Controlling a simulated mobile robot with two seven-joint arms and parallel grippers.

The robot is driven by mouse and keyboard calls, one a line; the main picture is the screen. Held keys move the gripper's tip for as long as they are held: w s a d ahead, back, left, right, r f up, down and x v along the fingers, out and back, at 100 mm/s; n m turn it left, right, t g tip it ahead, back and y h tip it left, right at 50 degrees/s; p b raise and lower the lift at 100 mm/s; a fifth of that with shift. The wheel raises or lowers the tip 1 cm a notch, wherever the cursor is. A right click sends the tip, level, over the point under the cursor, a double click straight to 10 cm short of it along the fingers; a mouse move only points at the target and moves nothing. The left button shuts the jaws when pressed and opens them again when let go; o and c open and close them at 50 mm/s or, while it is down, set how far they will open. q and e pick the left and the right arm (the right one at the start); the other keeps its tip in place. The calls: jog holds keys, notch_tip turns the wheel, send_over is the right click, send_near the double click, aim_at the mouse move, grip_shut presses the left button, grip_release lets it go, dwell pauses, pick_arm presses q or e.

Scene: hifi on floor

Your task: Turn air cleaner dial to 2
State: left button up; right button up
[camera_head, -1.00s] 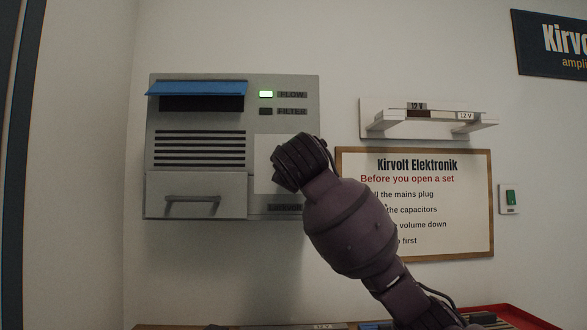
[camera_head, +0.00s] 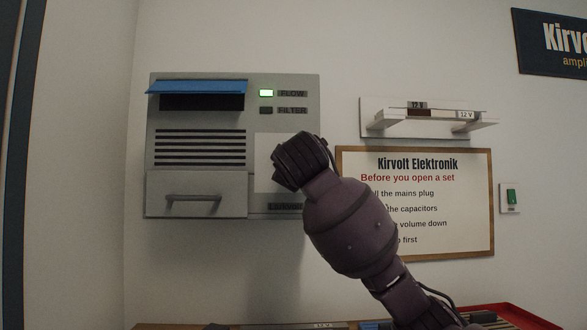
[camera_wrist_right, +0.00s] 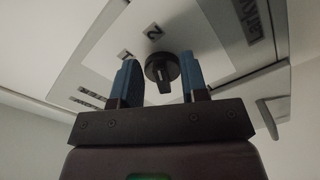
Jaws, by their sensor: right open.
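The air cleaner (camera_head: 198,120) is a grey wall box in the head view, with a lit green FLOW lamp (camera_head: 266,94). Its dial is hidden there behind my right arm. In the right wrist view the dial (camera_wrist_right: 162,68) is a black round knob on a pale plate, with a "2" (camera_wrist_right: 153,32) printed beside it and another mark partly hidden by a finger. My right gripper (camera_wrist_right: 161,80) is open, its two blue fingers on either side of the dial with gaps showing. I cannot tell which mark the dial points to. My left gripper is not in view.
A drawer front with a handle (camera_head: 193,198) and a blue flap (camera_head: 197,88) are on the cleaner. To the right are a white shelf (camera_head: 430,122), a framed sign (camera_head: 470,200) and a green switch (camera_head: 510,198). A bench edge with a red tray (camera_head: 505,314) lies below.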

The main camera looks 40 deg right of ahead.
jog(key=b+v, duration=0.1)
jog(key=v, duration=0.9)
jog(key=shift+s+a, duration=0.25)
